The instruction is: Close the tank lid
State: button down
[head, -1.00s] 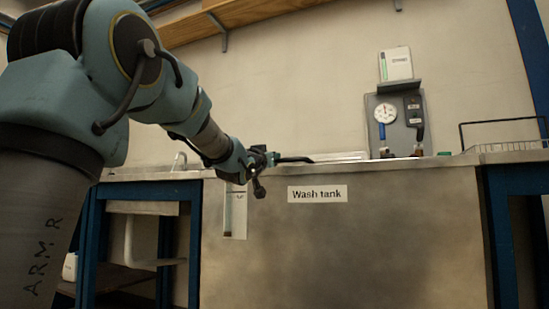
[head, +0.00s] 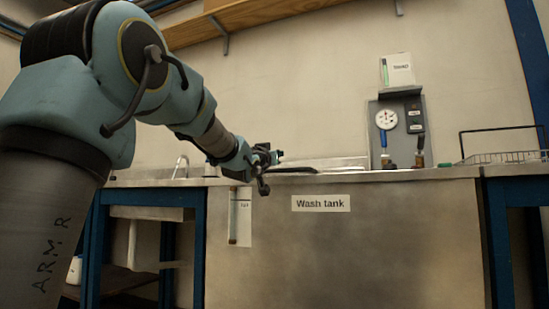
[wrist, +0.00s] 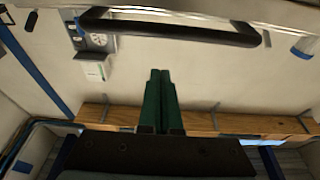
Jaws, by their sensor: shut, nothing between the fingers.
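The wash tank (head: 390,245) is the steel-fronted unit under its "Wash tank" label. A thin pale edge, likely the tank lid (head: 335,163), shows at its top; how far the lid is open I cannot tell. A black bar handle (head: 293,170) shows beside my gripper (head: 276,156), at the tank's top left. In the wrist view the handle (wrist: 170,27) crosses the top of the picture, in front of a pale metal strip (wrist: 235,9). My green gripper fingers (wrist: 160,75) are shut and empty, pointing towards the handle with a gap between.
A gauge panel (head: 398,135) stands behind the tank, right of centre; it shows upside down in the wrist view (wrist: 95,42). A wire basket (head: 505,157) is at right. A tap (head: 181,165) is at left. A wooden shelf (head: 270,20) runs along the wall above.

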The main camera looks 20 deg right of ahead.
jog(key=s+a+f+n+g+y+p, duration=0.25)
jog(key=a+f+y+p, duration=0.2)
jog(key=a+f, duration=0.75)
jog(key=s+a+f+n+g+y+p, duration=0.15)
jog(key=a+f+g+y+p, duration=0.35)
jog(key=a+f, duration=0.75)
jog(key=s+a+f+n+g+y+p, duration=0.25)
jog(key=s+a+f, duration=0.35)
jog(key=s, duration=0.4)
jog(key=s+a+f+n+g+y+p, duration=0.15)
jog(key=s+a+f+g, duration=0.25)
jog(key=s+a+f, duration=0.4)
notch_tip(320, 180, up, 39)
jog(key=s+d+p, duration=0.1)
jog(key=p, duration=3.7)
jog(key=shift+s+d+f+y, duration=0.15)
jog(key=shift+d+y, duration=0.05)
jog(key=shift+y, duration=0.15)
